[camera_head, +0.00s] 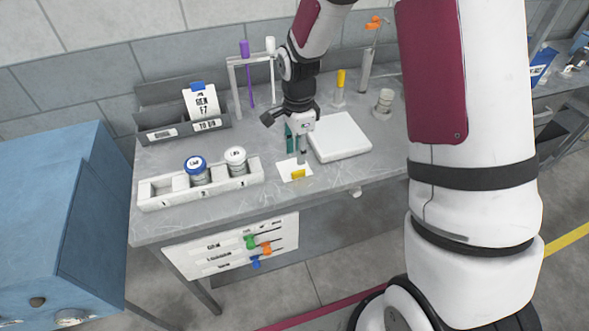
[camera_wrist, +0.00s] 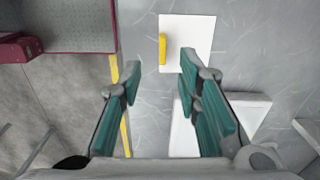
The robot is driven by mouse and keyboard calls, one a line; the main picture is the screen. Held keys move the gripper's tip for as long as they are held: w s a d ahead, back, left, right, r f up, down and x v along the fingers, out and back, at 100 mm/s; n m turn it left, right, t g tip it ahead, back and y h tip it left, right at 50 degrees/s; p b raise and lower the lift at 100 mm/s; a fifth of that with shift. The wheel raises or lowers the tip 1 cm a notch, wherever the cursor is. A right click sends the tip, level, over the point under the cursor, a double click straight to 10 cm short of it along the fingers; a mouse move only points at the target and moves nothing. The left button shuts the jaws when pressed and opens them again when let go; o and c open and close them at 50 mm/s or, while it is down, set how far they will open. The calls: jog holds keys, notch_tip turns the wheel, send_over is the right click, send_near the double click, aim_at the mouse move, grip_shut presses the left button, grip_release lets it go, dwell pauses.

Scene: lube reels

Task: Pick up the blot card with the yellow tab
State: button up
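The blot card (camera_head: 286,171) is a white card lying flat near the front edge of the grey bench. Its yellow tab (camera_head: 298,174) faces the front. In the wrist view the card (camera_wrist: 195,38) lies just ahead of the fingers, with the yellow tab (camera_wrist: 162,48) along its left edge. My gripper (camera_wrist: 160,66) is open, its teal finger pads on either side of the tab's line, with nothing between them. The right fingertip overlaps the card in this view; I cannot tell whether it touches. In the head view my gripper (camera_head: 297,152) points down over the card's back part.
A white square plate (camera_head: 340,137) lies right of the card. A white tray (camera_head: 150,200) with a blue-lidded jar (camera_head: 195,166) and a white-lidded jar (camera_head: 235,158) stands left. Behind are a grey card rack (camera_head: 157,122) holding a blue-tabbed card (camera_head: 200,103) and a hanging stand (camera_head: 233,85).

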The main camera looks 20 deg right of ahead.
aim_at(299, 171)
jog(key=shift+w+d+f+p, duration=0.1)
jog(key=shift+f+p, duration=0.3)
jog(key=shift+f, duration=1.6)
jog(key=shift+w+d+f+p, duration=0.1)
jog(key=shift+f+p, duration=0.25)
jog(key=shift+f, duration=1.6)
jog(key=shift+c, duration=0.2)
grip_shut()
